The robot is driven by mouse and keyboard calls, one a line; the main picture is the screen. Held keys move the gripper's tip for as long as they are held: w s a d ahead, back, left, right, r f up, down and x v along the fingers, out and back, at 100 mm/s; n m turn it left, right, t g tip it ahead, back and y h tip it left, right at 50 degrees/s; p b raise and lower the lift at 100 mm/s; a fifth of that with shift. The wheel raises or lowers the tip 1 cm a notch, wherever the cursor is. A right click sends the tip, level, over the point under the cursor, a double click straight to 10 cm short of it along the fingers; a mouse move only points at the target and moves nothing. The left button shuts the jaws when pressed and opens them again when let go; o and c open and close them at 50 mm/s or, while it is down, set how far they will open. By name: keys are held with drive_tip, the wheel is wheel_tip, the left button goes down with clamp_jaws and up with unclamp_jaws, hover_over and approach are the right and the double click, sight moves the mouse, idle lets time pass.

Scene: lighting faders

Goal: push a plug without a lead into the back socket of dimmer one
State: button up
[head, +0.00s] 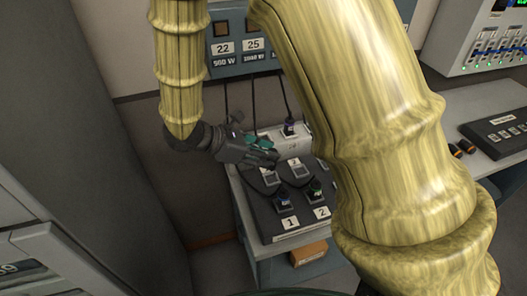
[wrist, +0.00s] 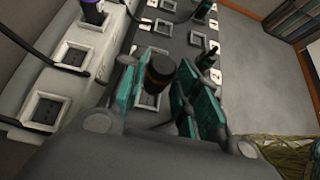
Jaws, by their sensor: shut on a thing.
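My gripper (head: 268,157) is over the low dimmer unit. The held plug is not clearly visible there.
Dimmer two beside it has a leaded plug (head: 315,188) in front. A pale strip behind carries sockets (wrist: 45,108) and a purple-topped plug (wrist: 93,11). Leads hang from the wall box (head: 233,66). Two loose plugs (head: 466,146) lie on the right table.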

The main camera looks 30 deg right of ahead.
drive_tip(key=shift+f+b, duration=1.65)
drive_tip(key=shift+f, duration=0.35)
drive_tip(key=shift+p, duration=0.4)
drive_tip(key=shift+f, duration=0.9)
idle(1.1)
drive_tip(key=o, duration=1.1)
drive_tip(key=shift+a, duration=0.15)
drive_tip(key=v, duration=1.2)
drive_tip(key=shift+s+r, duration=0.15)
